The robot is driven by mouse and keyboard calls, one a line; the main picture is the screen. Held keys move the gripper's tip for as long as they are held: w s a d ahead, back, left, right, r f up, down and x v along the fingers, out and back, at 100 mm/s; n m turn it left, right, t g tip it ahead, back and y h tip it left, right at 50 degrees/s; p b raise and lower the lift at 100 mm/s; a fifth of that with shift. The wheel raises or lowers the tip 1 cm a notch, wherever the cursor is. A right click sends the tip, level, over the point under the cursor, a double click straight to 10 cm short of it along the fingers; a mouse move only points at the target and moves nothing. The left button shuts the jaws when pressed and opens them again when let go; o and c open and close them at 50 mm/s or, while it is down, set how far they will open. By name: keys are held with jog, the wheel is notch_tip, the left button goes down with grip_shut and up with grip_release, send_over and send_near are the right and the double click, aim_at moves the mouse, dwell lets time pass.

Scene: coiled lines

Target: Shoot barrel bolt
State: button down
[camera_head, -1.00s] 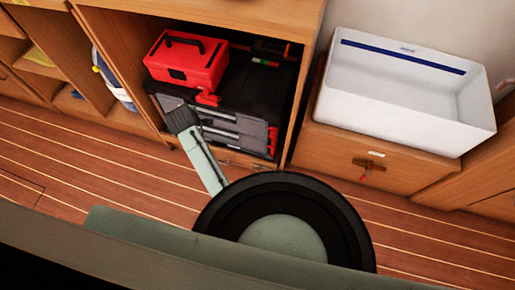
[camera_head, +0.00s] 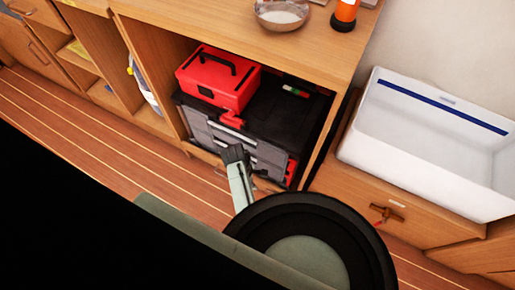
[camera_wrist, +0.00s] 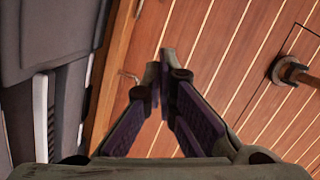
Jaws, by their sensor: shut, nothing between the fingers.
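A small dark fitting with a red tip (camera_head: 386,214) sits on the wooden front below the white bin, at the right of the head view. It looks like a bolt or latch, but it is too small to tell how its parts stand. My gripper (camera_wrist: 160,62) is shut and empty in the wrist view, above the plank floor and beside the cabinet's lower edge.
A red toolbox (camera_head: 218,78) stands on a black and grey drawer case (camera_head: 225,140) inside the open cabinet. A white bin (camera_head: 430,150) stands to the right. A metal bowl (camera_head: 282,14) and an orange bottle (camera_head: 345,12) stand on the counter. The plank floor (camera_head: 80,140) at left is clear.

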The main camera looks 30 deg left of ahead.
jog(key=w+d+f, duration=0.1)
jog(key=d+f, duration=0.4)
jog(key=f, duration=0.5)
jog(key=shift+w+f, duration=0.2)
jog(key=shift+w, duration=0.05)
jog(key=shift+d, duration=0.1)
jog(key=d+p, duration=0.1)
jog(key=d, duration=0.1)
jog(key=shift+d+p, duration=0.3)
